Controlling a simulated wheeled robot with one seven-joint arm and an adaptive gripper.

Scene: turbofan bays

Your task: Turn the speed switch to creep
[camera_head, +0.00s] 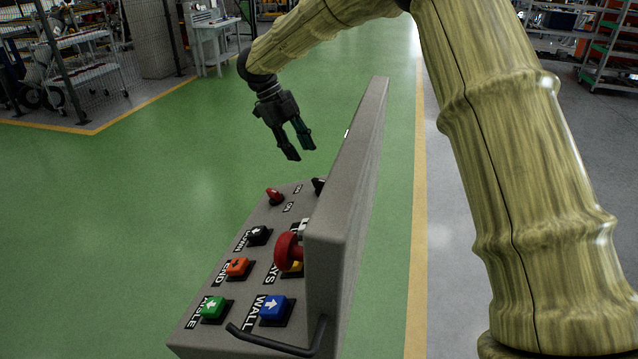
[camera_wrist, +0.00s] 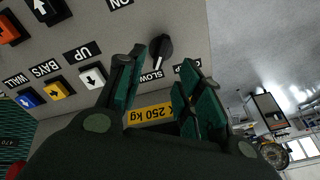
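The speed switch (camera_wrist: 161,48) is a black rotary knob on the grey control box, seen in the wrist view between and beyond my fingertips. Its narrow handle seems to lie toward the SLOW label (camera_wrist: 152,76). A second label (camera_wrist: 186,66) beside it is mostly hidden by a finger; only its end shows. In the head view the black knob (camera_head: 318,185) is partly hidden by the box's upright plate. My gripper (camera_head: 301,150) is open and empty, above the far end of the box. Its green fingers (camera_wrist: 163,58) appear apart from the knob in the wrist view.
The control box (camera_head: 190,340) carries a red switch (camera_head: 273,196), a red mushroom button (camera_head: 288,250) and several coloured arrow buttons. A tall grey plate (camera_head: 345,190) rises along its right side. Green floor around it is clear; shelving (camera_head: 80,65) stands far back.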

